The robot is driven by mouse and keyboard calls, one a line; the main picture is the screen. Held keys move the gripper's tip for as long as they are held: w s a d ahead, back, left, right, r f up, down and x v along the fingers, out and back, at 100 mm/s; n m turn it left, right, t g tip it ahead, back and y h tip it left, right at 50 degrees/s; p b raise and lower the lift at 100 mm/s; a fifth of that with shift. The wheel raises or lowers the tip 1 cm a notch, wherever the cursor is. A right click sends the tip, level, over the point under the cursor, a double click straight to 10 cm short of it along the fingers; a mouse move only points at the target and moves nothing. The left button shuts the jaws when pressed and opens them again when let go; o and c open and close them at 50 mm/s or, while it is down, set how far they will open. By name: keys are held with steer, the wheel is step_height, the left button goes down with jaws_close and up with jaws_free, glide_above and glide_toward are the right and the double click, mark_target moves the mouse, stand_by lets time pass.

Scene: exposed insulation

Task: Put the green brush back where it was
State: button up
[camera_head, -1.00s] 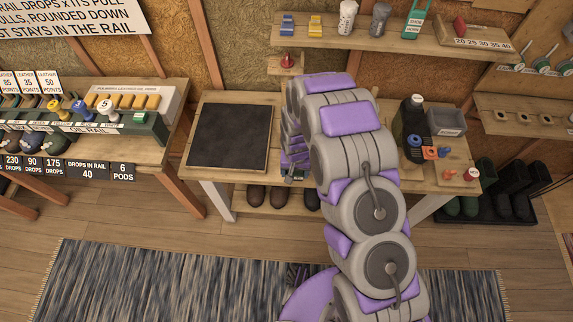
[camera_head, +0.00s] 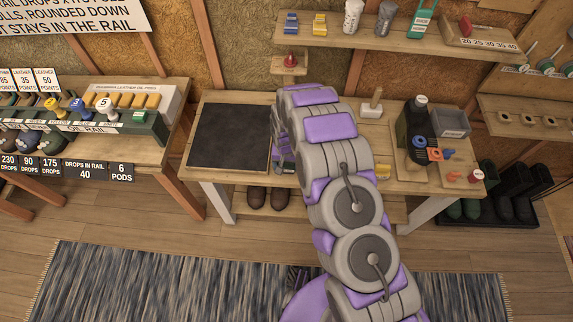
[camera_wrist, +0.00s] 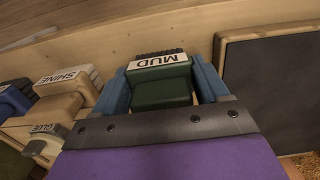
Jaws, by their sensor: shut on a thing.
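The green brush (camera_wrist: 160,85), labelled MUD, sits between the two blue fingers of my gripper (camera_wrist: 163,88) in the wrist view. The gripper is shut on it. Its dark bristles show at the far end. In the head view my arm hides the brush, and the end of my arm is over the wooden table (camera_head: 236,96), beside the right edge of the black mat. I cannot tell whether the brush touches the table.
The black mat (camera_wrist: 275,85) lies right of the gripper in the wrist view. A cream brush labelled SHINE (camera_wrist: 68,85), a GLUE item (camera_wrist: 42,145) and a blue item (camera_wrist: 14,98) are to the left. A bottle (camera_head: 412,120) and grey bin (camera_head: 450,122) stand on the table's right.

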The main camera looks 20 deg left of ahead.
steer(key=o, duration=0.8)
steer(key=shift+o, duration=1.2)
steer(key=shift+d+r, duration=0.1)
steer(key=shift+d, duration=0.2)
steer(key=shift+a+r, duration=0.2)
steer(key=shift+r, duration=0.35)
step_height(320, 180, up, 10)
steer(key=shift+d+r+p, duration=0.1)
steer(key=shift+d+p, duration=0.05)
steer(key=shift+p, duration=0.9)
steer(key=shift+r, duration=0.3)
